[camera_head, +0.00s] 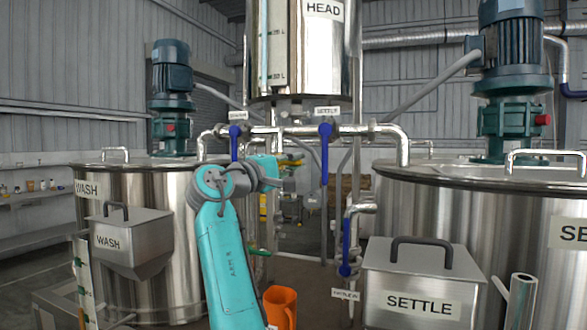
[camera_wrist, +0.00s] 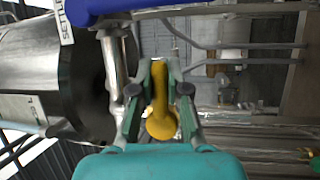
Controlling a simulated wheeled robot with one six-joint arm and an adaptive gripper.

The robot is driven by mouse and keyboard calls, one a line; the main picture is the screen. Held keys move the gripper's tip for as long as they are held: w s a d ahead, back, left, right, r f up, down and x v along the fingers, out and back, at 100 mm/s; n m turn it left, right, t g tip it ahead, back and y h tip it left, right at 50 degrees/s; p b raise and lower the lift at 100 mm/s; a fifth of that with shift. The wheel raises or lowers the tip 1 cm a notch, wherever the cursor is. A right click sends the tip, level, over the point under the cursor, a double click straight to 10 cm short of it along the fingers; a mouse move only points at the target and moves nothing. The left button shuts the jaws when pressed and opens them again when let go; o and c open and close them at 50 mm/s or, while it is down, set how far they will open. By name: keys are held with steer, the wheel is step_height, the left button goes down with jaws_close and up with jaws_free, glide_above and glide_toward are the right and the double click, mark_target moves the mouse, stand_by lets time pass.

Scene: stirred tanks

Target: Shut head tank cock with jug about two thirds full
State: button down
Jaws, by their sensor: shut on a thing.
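The head tank (camera_head: 300,60) hangs at top centre in the head view. My gripper (camera_wrist: 160,80) is shut on a yellow cock handle, which runs lengthwise between its two fingers. The yellow handle (camera_wrist: 160,118) ends in a round knob nearest the wrist. In the head view, my turquoise arm hides most of the gripper, and only a little yellow shows beside it. The orange jug (camera_head: 279,308) stands upright at the bottom centre, apart from my gripper and partly behind my arm. Its fill level cannot be seen.
Blue levers hang at the wash branch (camera_head: 234,143) and settle branch (camera_head: 325,155). Another blue lever (camera_head: 346,250) is lower right. The wash tank (camera_head: 165,200) stands left and the settle tank (camera_head: 490,215) right. A blue lever (camera_wrist: 85,10) crosses the wrist view's top left.

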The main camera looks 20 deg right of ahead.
steer(key=shift+r, duration=0.1)
steer(key=c, duration=1.1)
jaws_free()
steer(key=shift+c, duration=0.2)
steer(key=shift+a, duration=0.1)
steer(key=v, duration=1.1)
steer(key=shift+s+a, duration=0.25)
steer(key=shift+a, duration=0.05)
